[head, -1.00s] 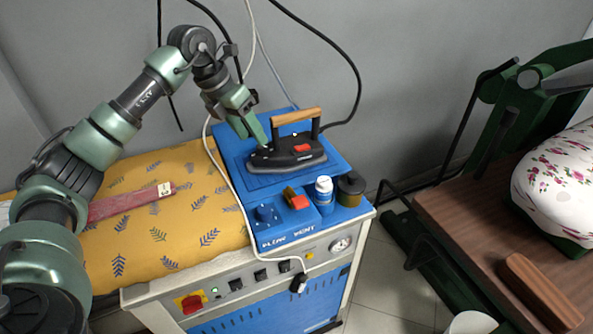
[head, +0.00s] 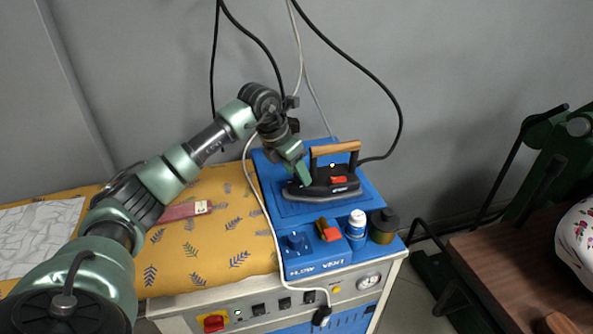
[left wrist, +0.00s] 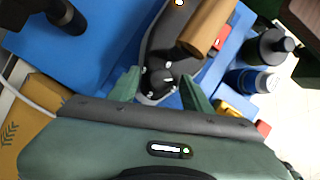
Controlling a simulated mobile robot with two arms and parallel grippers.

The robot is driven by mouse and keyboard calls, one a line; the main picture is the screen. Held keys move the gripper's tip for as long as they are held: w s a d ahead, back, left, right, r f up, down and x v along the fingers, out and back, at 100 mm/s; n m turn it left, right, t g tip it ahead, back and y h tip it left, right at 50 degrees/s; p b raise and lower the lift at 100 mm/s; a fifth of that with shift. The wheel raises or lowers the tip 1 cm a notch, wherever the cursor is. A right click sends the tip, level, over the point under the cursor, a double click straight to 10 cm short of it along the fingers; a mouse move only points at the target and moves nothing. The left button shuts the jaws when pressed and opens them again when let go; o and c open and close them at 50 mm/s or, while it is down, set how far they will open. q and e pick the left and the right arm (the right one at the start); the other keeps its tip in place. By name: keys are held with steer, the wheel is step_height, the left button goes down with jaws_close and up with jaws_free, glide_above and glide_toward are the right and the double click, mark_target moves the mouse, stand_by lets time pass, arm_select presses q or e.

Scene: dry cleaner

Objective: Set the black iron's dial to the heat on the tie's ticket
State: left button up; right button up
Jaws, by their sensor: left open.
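The black iron (head: 335,187) sits on the blue rest plate (head: 369,197), with a wooden handle on top and a red button. In the left wrist view, its dark round dial (left wrist: 160,80) with white marks is between my finger tips. My left gripper (head: 303,178) is open, its fingers around the dial; I cannot tell whether they touch it. The gripper also shows in the left wrist view (left wrist: 160,76). The dusky red tie (head: 178,212) lies on the patterned board with a small pale ticket (head: 201,207). The ticket's marking is too small to read. My right gripper is out of view.
Blue control boxes (head: 316,262), a blue bottle with white cap (head: 356,226) and a dark jar (head: 383,227) stand in front of the iron. A white cord runs down beside the plate. A brown wooden table (head: 505,265) stands at right.

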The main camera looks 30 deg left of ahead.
arm_select(q)
jaws_close()
steer(key=shift+m, duration=0.3)
steer(key=shift+a+r+m+g+h, duration=0.1)
steer(key=shift+m+g+h, duration=0.3)
steer(key=shift+m, duration=0.6)
steer(key=m, duration=0.2)
steer(key=m+g+h, duration=0.1)
steer(key=m, duration=0.1)
steer(key=shift+w+m+p, duration=0.2)
steer(key=shift+m+p, duration=0.1)
steer(key=m, duration=0.2)
steer(key=m+g+h, duration=0.1)
steer(key=m, duration=0.1)
steer(key=shift+w+g, duration=0.15)
steer(key=shift+g, duration=0.15)
steer(key=shift+a+m+g+b, duration=0.1)
steer(key=shift+m+g+b, duration=0.35)
steer(key=shift+m, duration=1.05)
